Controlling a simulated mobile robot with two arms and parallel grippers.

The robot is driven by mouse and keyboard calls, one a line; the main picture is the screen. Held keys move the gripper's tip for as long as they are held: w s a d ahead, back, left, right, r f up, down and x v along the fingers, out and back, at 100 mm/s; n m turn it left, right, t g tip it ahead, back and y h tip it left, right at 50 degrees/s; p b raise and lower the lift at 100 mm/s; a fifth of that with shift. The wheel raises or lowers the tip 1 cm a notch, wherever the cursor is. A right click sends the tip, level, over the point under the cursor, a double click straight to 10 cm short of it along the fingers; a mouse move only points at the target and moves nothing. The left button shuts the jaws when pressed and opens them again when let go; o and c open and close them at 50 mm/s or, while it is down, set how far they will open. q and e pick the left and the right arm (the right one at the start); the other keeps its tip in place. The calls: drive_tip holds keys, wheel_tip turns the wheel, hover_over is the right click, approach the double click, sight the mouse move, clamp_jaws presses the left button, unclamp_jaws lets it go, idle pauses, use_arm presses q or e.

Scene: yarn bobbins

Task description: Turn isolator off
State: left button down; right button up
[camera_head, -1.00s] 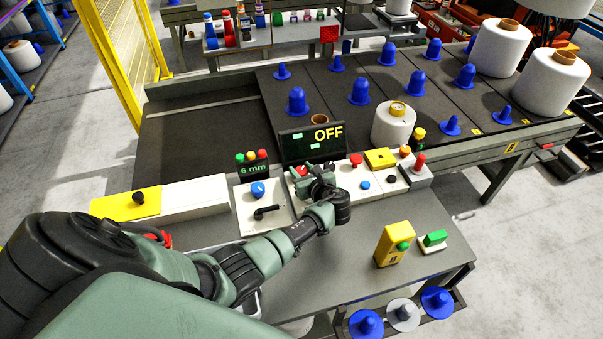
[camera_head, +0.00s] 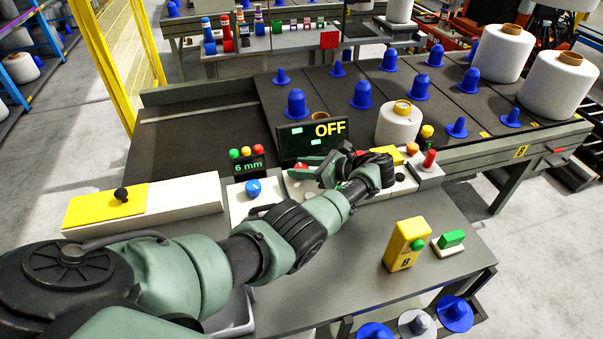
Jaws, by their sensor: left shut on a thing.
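A red handle (camera_head: 301,166) shows on a white panel in the control row, just below the black display (camera_head: 313,140), which reads OFF in yellow. I take the red handle to be the isolator; no label is readable. My left gripper (camera_head: 314,174) reaches in from the right side of the handle and is shut on it. The gripper and wrist hide most of the handle and panel, so its exact angle cannot be told. My right gripper is not in view.
A blue knob (camera_head: 253,188) sits left of the gripper. A yellow plate (camera_head: 90,208) with a black knob is further left. A red button (camera_head: 430,158) stands at the right. A yellow box (camera_head: 405,243) and green button (camera_head: 451,239) sit on the front table.

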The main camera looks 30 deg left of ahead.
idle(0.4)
use_arm(q)
drive_tip(key=c, duration=0.9)
unclamp_jaws()
drive_tip(key=b+v, duration=0.1)
drive_tip(key=v, duration=0.6)
drive_tip(key=shift+d+r, duration=0.1)
drive_tip(key=shift+d, duration=0.2)
